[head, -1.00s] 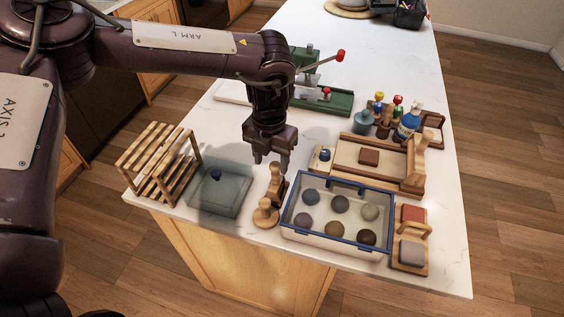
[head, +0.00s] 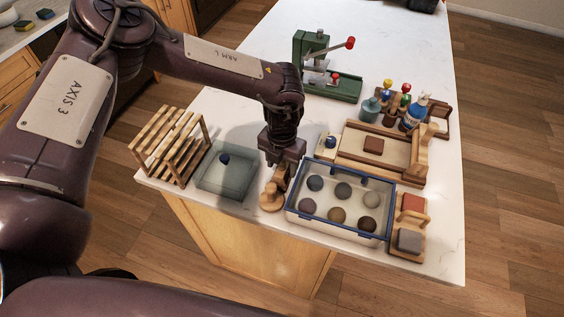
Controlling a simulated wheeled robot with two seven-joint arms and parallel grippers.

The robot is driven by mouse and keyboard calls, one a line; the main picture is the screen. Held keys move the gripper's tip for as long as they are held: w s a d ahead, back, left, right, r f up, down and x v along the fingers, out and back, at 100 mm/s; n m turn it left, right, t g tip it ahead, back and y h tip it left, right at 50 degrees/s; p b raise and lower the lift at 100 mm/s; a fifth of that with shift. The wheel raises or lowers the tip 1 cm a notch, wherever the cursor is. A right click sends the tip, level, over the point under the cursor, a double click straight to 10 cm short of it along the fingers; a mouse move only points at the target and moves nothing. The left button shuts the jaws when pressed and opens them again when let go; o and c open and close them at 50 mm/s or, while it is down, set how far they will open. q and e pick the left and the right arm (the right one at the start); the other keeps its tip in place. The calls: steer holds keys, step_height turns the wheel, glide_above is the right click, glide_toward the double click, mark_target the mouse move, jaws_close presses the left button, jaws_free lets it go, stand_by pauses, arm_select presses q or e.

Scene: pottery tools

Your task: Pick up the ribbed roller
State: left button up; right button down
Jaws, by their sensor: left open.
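My left gripper (head: 281,164) points down over the front of the white table, with its fingers open. Just below it stands a small wooden piece (head: 271,198) with a rounded front end and a darker upright part behind. The gripper partly covers its back, and I cannot tell if the fingers touch it. This piece may be the ribbed roller or its stand; no ribs can be made out at this size. My right gripper is not in view.
A blue-rimmed box (head: 338,228) with several clay balls stands close right of the wooden piece. A glassy greenish box (head: 222,182) and a slatted wooden rack (head: 168,148) are to the left. A wooden tray (head: 345,165), bottles (head: 414,114) and a green press (head: 312,60) stand behind.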

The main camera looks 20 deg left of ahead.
arm_select(q)
steer(key=c, duration=1)
jaws_close()
steer(key=shift+r, duration=0.15)
